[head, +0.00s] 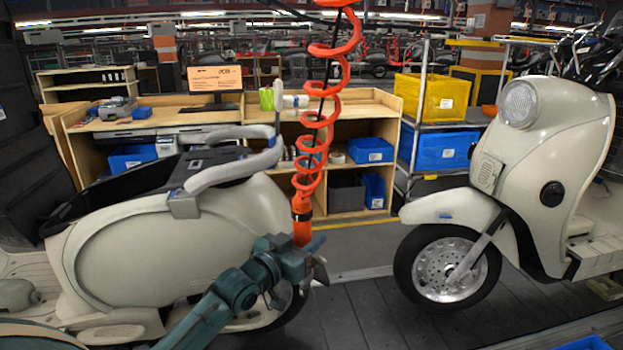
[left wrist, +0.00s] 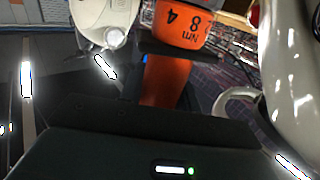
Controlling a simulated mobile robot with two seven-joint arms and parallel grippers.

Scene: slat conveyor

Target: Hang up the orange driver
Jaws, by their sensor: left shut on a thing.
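The orange driver (head: 302,224) is upright at the lower end of an orange coiled hose (head: 322,120), between the two scooters. My left gripper (head: 312,260) is shut on its lower part, and the gripper hides the driver's lower end. In the left wrist view the driver (left wrist: 166,82) stands beyond the dark gripper body, with black printing on its wider part. My right gripper is not in view.
A cream scooter (head: 170,250) stands close behind my left arm. Another scooter (head: 540,190) stands at the right on the dark slat conveyor (head: 365,310). Behind are a wooden workbench (head: 370,105) and a cart with a yellow bin (head: 430,98) and a blue bin (head: 440,150).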

